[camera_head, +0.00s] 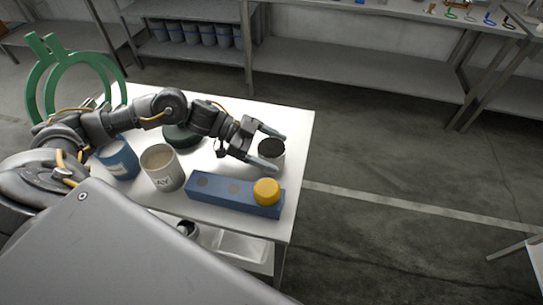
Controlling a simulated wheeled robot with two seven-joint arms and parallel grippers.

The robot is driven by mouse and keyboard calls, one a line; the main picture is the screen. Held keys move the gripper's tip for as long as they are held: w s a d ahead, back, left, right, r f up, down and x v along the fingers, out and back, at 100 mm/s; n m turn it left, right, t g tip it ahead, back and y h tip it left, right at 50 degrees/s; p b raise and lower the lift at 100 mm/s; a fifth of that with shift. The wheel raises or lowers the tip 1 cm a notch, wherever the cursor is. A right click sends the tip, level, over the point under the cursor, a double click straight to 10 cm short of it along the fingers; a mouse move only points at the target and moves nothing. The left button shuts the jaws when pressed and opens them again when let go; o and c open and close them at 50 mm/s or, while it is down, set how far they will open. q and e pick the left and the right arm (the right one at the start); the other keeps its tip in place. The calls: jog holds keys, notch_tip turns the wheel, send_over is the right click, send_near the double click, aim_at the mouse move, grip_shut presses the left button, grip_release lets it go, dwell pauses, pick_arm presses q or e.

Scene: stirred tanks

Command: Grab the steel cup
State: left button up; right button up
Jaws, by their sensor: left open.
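A small cup with a dark top and a grey side (271,149), which looks like the steel cup, stands upright near the right edge of the white table (296,124). My left gripper (275,152) is open, with one finger behind the cup and one at its front left. The fingers lie around or just above the cup; I cannot tell whether they touch it. My right gripper is not in view.
A blue block (233,198) with a yellow knob (266,191) lies in front of the cup. A white mug (163,170), a blue cup (121,161) and a dark green round base (182,137) stand to the left. Green rings (36,88) rise at the far left.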

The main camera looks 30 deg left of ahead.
pick_arm(q)
jog(key=shift+c, duration=0.3)
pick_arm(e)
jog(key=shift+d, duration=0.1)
pick_arm(q)
jog(key=c, duration=1)
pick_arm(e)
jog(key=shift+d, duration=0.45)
pick_arm(q)
jog(key=shift+r, duration=0.15)
